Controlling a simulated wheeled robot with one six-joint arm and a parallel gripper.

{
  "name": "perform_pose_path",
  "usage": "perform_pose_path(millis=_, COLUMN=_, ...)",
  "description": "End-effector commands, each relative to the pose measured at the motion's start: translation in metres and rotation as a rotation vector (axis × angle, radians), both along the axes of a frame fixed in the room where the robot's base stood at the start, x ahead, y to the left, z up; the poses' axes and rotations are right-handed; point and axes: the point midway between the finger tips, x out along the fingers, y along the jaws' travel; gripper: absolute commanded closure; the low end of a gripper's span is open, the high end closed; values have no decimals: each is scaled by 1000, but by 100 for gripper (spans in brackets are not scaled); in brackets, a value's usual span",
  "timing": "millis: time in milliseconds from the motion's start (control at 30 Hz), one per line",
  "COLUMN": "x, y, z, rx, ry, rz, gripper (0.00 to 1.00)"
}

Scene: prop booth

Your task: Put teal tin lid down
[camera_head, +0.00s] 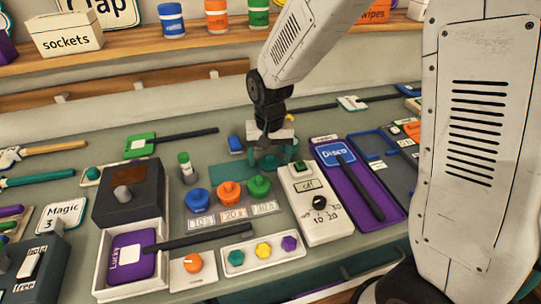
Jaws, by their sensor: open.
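My gripper (271,157) points down over the back middle of the counter, with its fingers apart. Teal shows at and around the fingertips, and I cannot tell there which part is finger and which may be the teal tin lid. A flat teal patch (225,173) lies on the counter just left of the fingers. No round lid shows clearly, and the gripper hides part of this spot.
Close in front stand blue (198,199), orange (229,193) and green (258,187) knobbed weights. A white scale-like box (318,205) and a purple tray (358,190) are to the right. A green-capped bottle (186,167) and a blue block (235,144) are to the left.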

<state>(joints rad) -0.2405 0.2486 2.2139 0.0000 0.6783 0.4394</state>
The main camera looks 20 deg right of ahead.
Motion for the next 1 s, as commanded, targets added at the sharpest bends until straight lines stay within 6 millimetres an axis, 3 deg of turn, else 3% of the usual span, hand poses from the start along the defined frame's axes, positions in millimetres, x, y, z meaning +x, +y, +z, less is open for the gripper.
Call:
perform_pose_path(millis=167, x=0, y=0, z=16, rx=1, ry=-2, rz=1, gripper=22)
perform_pose_path(millis=633, x=0, y=0, z=112, rx=0, ry=-3, rz=0, gripper=22)
perform_pose_path(millis=800, x=0, y=0, z=128, rx=0, ry=1, rz=0, gripper=22)
perform_pose_path(millis=1000, x=-1, y=-1, z=133, rx=0, ry=0, rz=0, gripper=22)
